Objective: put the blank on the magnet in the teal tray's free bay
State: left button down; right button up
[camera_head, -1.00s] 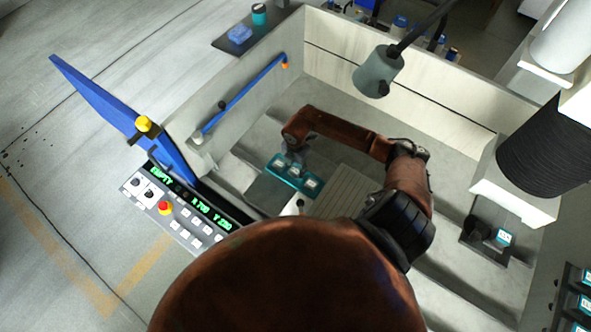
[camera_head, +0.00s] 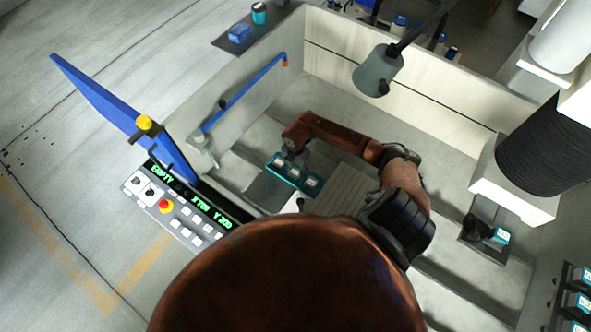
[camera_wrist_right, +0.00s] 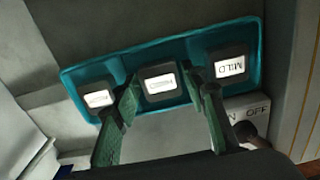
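The teal tray (camera_wrist_right: 85,74) lies below my right gripper in the wrist view; it also shows in the head view (camera_head: 318,192). Labelled blocks sit at its left (camera_wrist_right: 97,99) and right (camera_wrist_right: 231,66), the right one reading MILD. The blank (camera_wrist_right: 160,85) is at the middle bay, between the two green fingers of my right gripper (camera_wrist_right: 162,92). The fingertips lie against its sides, so the gripper looks shut on it. The magnet (camera_wrist_right: 240,103), marked OFF with a dark knob, is right beside the tray; no block shows on its visible part. My left gripper is not in view.
Light tank walls (camera_head: 420,85) surround the work area. A grey lamp or nozzle head (camera_head: 378,72) hangs at the back. The control panel (camera_head: 180,215) reads EMPTY. A ribbed plate (camera_head: 340,190) lies right of the tray. Another labelled block (camera_head: 501,235) stands at the right.

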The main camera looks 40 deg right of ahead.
aim_at(295, 171)
jog(key=shift+o, duration=1.1)
jog(key=shift+r, duration=0.1)
jog(key=shift+r, duration=0.3)
notch_tip(295, 171, up, 12)
jog(key=b, duration=0.1)
jog(key=shift+f+b, duration=0.2)
jog(key=shift+b, duration=0.1)
